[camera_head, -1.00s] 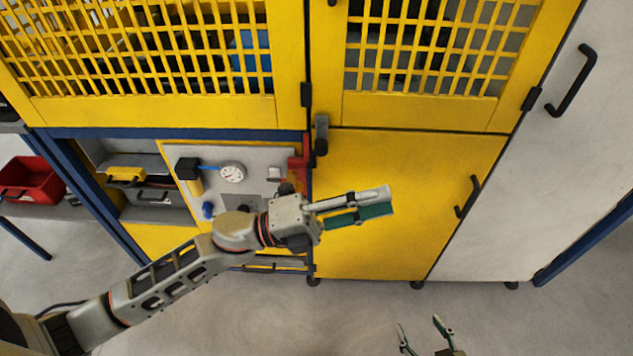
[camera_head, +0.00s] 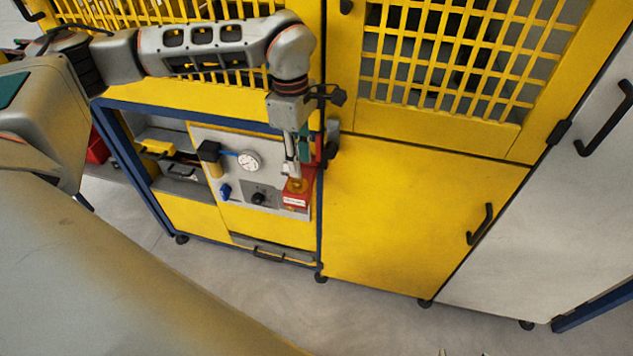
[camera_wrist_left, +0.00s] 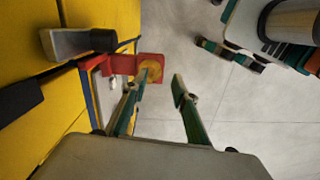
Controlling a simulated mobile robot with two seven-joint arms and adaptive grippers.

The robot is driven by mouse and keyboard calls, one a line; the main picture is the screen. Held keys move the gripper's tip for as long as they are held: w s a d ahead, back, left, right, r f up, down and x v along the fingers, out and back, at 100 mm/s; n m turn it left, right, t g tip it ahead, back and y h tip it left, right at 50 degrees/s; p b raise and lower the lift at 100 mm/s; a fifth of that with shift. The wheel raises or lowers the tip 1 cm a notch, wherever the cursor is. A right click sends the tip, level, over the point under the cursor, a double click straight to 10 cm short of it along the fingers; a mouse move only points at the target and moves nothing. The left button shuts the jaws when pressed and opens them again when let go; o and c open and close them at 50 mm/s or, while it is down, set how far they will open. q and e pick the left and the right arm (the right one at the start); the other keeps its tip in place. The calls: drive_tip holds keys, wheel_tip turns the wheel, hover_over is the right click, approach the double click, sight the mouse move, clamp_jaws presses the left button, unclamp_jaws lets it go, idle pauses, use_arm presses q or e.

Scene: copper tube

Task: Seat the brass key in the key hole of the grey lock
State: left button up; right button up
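My left gripper (camera_head: 298,163) points down at the right edge of the panel, just above an orange-yellow rounded piece (camera_head: 296,186) on a red block (camera_head: 296,200) with a white label. In the left wrist view its two fingers (camera_wrist_left: 160,95) are apart with nothing between them. The yellow piece (camera_wrist_left: 152,68) lies close beyond the left finger's tip; I cannot tell whether it is the brass key. A grey plate with a dark round part (camera_head: 261,195) sits left of the red block; it may be the lock, but no key hole is discernible. Only my right gripper's separated fingertips (camera_head: 462,353) show at the bottom edge.
A gauge (camera_head: 248,161) and a blue part (camera_head: 225,191) are on the pale panel. A grey-and-black latch (camera_wrist_left: 75,42) sticks out from the yellow cabinet near the left gripper. A yellow door (camera_head: 420,210) is on the right. The floor in front is clear.

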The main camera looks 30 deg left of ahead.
sight(297, 182)
use_arm(q)
drive_tip(key=shift+w+a+r+y, duration=0.2)
drive_tip(key=shift+w+a+r, duration=0.1)
drive_tip(key=shift+a, duration=0.25)
drive_tip(key=shift+w+a+r+y, duration=0.2)
drive_tip(key=shift+w+a, duration=0.05)
drive_tip(key=shift+a, duration=0.25)
wheel_tip(297, 182, down, 2)
drive_tip(key=shift+a+f, duration=0.1)
drive_tip(key=shift+f, duration=0.1)
drive_tip(key=f, duration=0.5)
drive_tip(key=shift+d, duration=0.2)
clamp_jaws()
